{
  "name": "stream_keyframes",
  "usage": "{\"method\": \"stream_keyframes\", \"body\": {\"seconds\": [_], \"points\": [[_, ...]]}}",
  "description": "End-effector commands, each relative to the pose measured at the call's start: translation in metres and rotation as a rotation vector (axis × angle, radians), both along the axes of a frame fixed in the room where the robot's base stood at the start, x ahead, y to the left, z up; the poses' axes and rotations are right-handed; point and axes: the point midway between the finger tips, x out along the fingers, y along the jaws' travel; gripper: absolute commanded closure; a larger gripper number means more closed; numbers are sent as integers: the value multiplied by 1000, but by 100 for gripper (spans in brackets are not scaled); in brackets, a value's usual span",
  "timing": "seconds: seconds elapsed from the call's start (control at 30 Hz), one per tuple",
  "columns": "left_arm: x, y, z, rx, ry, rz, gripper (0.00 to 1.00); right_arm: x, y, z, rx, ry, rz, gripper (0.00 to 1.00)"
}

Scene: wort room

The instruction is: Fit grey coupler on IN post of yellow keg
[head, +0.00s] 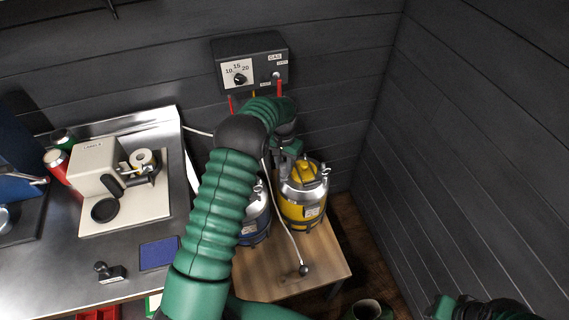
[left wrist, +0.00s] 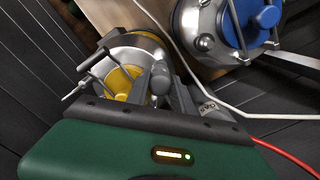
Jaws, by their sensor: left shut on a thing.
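The yellow keg (head: 303,208) stands on the wooden stand, with a silver top and a yellow lid. In the left wrist view its top (left wrist: 124,78) is partly hidden behind my gripper. My left gripper (head: 290,152) is over the keg's back left side, shut on a small grey piece that looks like the grey coupler (left wrist: 160,84). My own arm and fingers hide most of it in the head view. I cannot tell whether it touches a post, or which post is IN. No right gripper shows clearly.
A blue keg (head: 255,218) stands left of the yellow one, partly behind my arm. A pale hose with a dark end (head: 303,270) lies on the wooden stand (head: 322,262). A gas box (head: 250,64) with red hoses hangs on the wall. A label machine (head: 100,160) stands left.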

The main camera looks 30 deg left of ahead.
Motion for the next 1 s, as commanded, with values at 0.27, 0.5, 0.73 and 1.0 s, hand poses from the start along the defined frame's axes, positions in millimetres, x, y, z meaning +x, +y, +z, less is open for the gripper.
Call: {"method": "stream_keyframes", "body": {"seconds": [0.27,0.5,0.73,1.0], "points": [[0,0,-2,0,0,0,100,0,0,-1,0,0,0,64],[0,0,-3,0,0,0,100,0,0,-1,0,0,0,64],[0,0,-9,0,0,0,100,0,0,-3,0,0,0,64],[0,0,-10,0,0,0,100,0,0,-3,0,0,0,64]]}}
